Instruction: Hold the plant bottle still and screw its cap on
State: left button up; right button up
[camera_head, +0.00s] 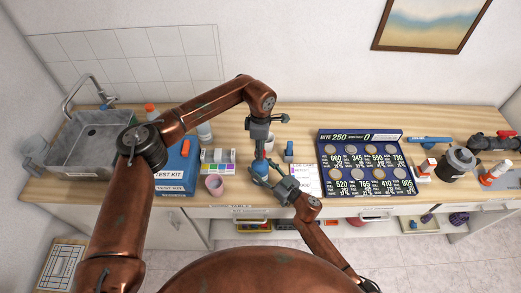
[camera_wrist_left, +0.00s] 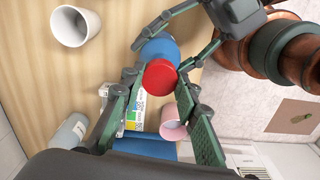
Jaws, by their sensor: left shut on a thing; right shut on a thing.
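The blue plant bottle (camera_head: 259,169) stands near the counter's front edge in the head view. It also shows in the left wrist view (camera_wrist_left: 160,47). My right gripper (camera_head: 272,179) is shut on it from the right, its fingers curving around the body. The red cap (camera_wrist_left: 160,77) lies in line with the bottle's top, against it in the left wrist view; I cannot tell whether a gap or thread shows. My left gripper (camera_head: 260,153) comes down from above, its fingertips on either side of the cap, shut on it.
A pink cup (camera_head: 214,184), blue test kit boxes (camera_head: 177,168) and a colour chart stand left of the bottle. A white cup (camera_wrist_left: 74,26) is behind it. A white sheet (camera_head: 306,180) and a number board (camera_head: 366,165) lie right. The sink (camera_head: 92,145) is far left.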

aim_at(260, 169)
pick_arm(q)
jog(key=shift+f, duration=1.3)
dwell(0.4)
jog(key=o, duration=1.2)
jog(key=shift+c, duration=0.4)
